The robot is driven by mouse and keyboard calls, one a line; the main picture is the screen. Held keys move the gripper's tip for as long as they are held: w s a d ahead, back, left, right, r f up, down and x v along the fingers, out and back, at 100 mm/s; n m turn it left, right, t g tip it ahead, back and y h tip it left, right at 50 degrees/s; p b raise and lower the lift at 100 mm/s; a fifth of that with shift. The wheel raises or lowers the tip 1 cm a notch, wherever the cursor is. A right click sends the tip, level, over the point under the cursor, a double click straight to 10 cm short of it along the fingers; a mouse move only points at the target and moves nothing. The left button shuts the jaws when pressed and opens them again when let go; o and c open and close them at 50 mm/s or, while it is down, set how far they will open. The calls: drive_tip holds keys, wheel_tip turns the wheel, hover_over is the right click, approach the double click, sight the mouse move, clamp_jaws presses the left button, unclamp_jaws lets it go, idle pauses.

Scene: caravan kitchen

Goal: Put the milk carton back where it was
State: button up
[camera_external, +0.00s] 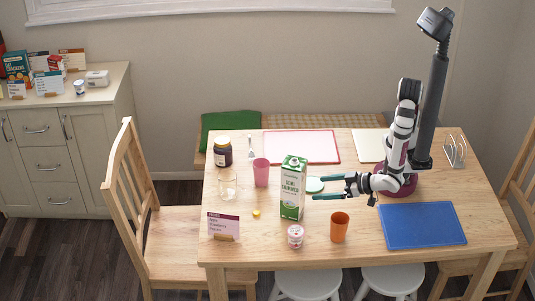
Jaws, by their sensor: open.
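The milk carton (292,190), white and green, stands upright near the middle of the wooden table. My gripper (317,188) is just right of the carton, its two teal fingers spread apart and pointing left towards it. The jaws are open, and nothing shows held between them. I cannot tell whether a fingertip touches the carton. A pale green round disc (314,184) lies behind the carton's right side, beside the fingers.
Near the carton are a pink cup (261,173), an orange cup (339,227), a small jar (296,236), a clear glass (228,186) and a yellow cap (256,212). A dark jar (223,152), pink-edged board (302,147) and blue mat (422,226) lie farther out.

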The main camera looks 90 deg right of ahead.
drive_tip(key=w+a+r+m+g+y, duration=0.2)
drive_tip(key=w+a+g+y, duration=0.1)
drive_tip(key=w+y, duration=0.15)
drive_tip(key=s+d+r+n+g+y, duration=0.2)
drive_tip(key=s+r+g+y, duration=0.2)
drive_tip(key=s+r+y, duration=0.15)
drive_tip(key=s+d+r+g+h, duration=0.1)
drive_tip(key=s+d+g, duration=0.1)
drive_tip(key=s+d, duration=0.5)
drive_tip(key=s+d+r+m+g+h, duration=0.1)
drive_tip(key=s+d+g+h, duration=0.1)
drive_tip(key=s+d, duration=0.6)
drive_tip(key=shift+s+d+g, duration=0.25)
drive_tip(key=shift+d+g, duration=0.05)
drive_tip(key=shift+g, duration=0.5)
